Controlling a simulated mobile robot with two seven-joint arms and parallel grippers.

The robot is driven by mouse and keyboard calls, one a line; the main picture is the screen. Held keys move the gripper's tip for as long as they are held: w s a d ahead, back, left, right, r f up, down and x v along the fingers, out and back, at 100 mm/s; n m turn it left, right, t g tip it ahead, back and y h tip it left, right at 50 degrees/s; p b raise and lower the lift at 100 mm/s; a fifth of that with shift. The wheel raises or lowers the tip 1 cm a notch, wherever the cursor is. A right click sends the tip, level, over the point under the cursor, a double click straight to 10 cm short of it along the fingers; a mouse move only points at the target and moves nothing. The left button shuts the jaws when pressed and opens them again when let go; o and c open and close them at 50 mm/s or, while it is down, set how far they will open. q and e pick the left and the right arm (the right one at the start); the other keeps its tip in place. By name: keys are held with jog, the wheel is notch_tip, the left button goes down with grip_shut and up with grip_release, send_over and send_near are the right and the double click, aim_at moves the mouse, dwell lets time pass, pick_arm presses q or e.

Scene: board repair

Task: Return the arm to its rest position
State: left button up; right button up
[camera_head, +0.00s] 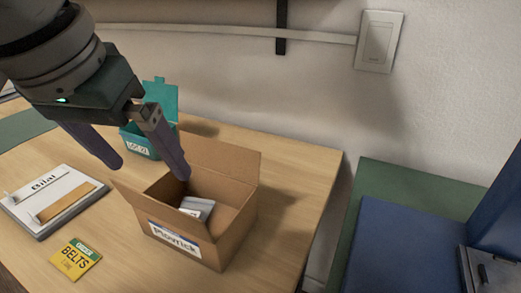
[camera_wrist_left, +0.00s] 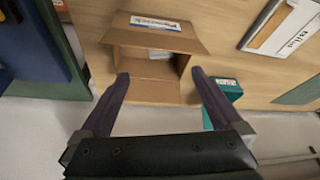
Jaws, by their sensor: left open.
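My left gripper (camera_head: 152,162) comes in from the upper left in the head view, with its two dark purple fingers spread wide and nothing between them. One fingertip appears just above or at the left rear of an open cardboard box (camera_head: 188,252). The box has a "Plowrick" label and holds a pale flat item (camera_head: 197,207). In the left wrist view the open left gripper (camera_wrist_left: 158,76) points toward the box (camera_wrist_left: 150,68), with the fingertips near its flap. Exact contact cannot be told. My right gripper is in neither view.
A teal bin (camera_head: 140,140) stands behind the box near the wall. A clipboard (camera_head: 55,200) and a yellow-green "BELTS" card (camera_head: 75,259) lie on the wooden table (camera_head: 300,165). A blue surface (camera_head: 400,245) on a green one stands right of the table, across a gap.

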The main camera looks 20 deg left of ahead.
pick_arm(q)
jog(key=shift+s+r, duration=0.2)
jog(key=shift+r, duration=0.25)
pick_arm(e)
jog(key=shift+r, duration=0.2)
pick_arm(q)
jog(key=shift+d, duration=0.1)
jog(key=s+d+r+m+h+p, duration=0.4)
jog(key=d+r+p, duration=0.4)
jog(key=p, duration=0.4)
jog(key=s+a+r+g+y+p, duration=0.1)
jog(key=s+a+r+y+p, duration=0.15)
jog(key=s+p, duration=0.65)
notch_tip(320, 180, up, 37)
jog(key=p, duration=3.6)
jog(key=shift+s+a+p, duration=0.35)
jog(key=shift+s+p, duration=0.05)
jog(key=shift+s, duration=0.05)
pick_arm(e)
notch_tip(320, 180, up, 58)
pick_arm(q)
jog(key=shift+f+y, duration=0.2)
jog(key=shift+y, duration=0.05)
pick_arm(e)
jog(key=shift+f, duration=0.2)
